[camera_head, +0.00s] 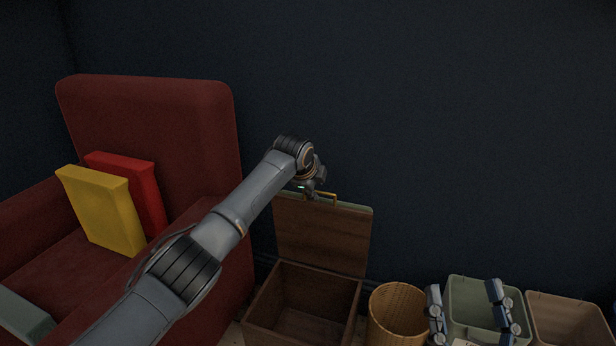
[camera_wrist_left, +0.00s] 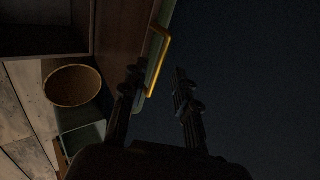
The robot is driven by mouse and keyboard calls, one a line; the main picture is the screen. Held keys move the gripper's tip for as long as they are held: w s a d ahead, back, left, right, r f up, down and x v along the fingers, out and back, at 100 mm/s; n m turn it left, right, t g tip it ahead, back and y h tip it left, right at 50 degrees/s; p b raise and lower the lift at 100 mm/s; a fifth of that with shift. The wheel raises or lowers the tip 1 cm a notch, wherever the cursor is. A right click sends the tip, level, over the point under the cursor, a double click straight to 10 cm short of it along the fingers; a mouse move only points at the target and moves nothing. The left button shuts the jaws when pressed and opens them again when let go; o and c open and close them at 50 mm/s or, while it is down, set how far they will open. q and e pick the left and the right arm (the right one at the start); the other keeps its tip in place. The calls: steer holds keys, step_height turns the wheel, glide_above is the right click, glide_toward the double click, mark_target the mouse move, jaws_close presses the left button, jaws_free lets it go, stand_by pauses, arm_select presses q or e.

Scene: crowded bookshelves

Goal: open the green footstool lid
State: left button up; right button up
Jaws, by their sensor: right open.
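The footstool (camera_head: 262,305) stands open beside the red armchair, with an empty wooden interior. Its lid (camera_head: 322,236) stands raised, near upright, with the brown inner side facing me and green along the top edge. A yellow handle (camera_head: 328,194) is at that edge; it also shows in the left wrist view (camera_wrist_left: 160,62). My left gripper (camera_head: 312,188) is at the lid's top edge. In the left wrist view its fingers (camera_wrist_left: 157,75) are spread, with part of the handle appearing between the tips; contact cannot be told. My right gripper (camera_head: 466,305) is open, low at the right.
A red armchair (camera_head: 150,100) with a yellow block (camera_head: 105,210) and a red block (camera_head: 140,185) stands left. A wicker basket (camera_head: 393,305), a green bin (camera_head: 470,284) and a tan bin (camera_head: 565,312) stand right of the footstool. A dark wall is behind.

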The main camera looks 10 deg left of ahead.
arm_select(q)
steer(key=v, duration=0.7)
steer(key=shift+s+r, duration=0.25)
steer(key=shift+r, duration=0.15)
